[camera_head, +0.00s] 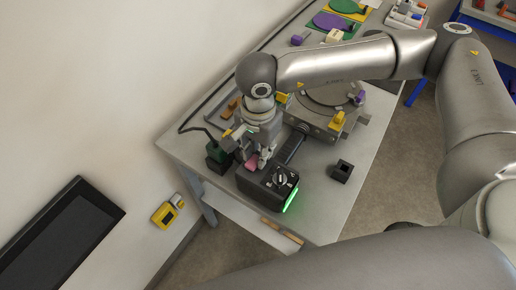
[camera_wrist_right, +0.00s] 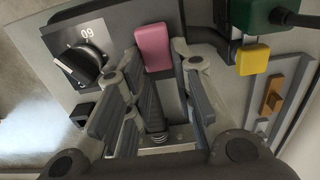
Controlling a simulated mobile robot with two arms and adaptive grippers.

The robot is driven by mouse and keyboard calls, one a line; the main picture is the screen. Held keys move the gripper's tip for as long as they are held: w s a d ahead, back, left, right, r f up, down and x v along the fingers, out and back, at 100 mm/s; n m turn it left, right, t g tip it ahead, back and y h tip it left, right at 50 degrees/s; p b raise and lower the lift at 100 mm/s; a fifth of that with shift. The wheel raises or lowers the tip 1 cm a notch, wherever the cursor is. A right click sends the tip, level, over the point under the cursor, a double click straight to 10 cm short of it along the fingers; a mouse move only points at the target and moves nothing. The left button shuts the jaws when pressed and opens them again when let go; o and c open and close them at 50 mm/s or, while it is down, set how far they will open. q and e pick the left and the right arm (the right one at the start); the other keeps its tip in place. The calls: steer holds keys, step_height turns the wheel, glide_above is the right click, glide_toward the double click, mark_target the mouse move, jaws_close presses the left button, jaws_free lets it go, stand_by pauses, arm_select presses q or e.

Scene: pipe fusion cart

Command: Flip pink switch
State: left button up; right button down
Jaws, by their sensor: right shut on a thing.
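The pink switch (camera_head: 252,162) sits on top of a dark control box (camera_head: 262,190) at the near end of the bench. My right gripper (camera_head: 262,154) comes down from above and is at the switch, partly covering it. In the right wrist view the pink switch (camera_wrist_right: 153,46) shows between the fingertips of my right gripper (camera_wrist_right: 154,58), one finger on each side. The gripper is shut on it. The switch's base is partly hidden by the fingers. My left gripper is not in view.
A small black open cube (camera_head: 342,171) and a round fixture with a yellow part (camera_head: 338,121) are to the right.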

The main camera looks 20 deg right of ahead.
steer(key=c, duration=1.2)
jaws_free()
steer(key=shift+c, duration=0.2)
steer(key=shift+r, duration=0.1)
step_height(320, 180, up, 12)
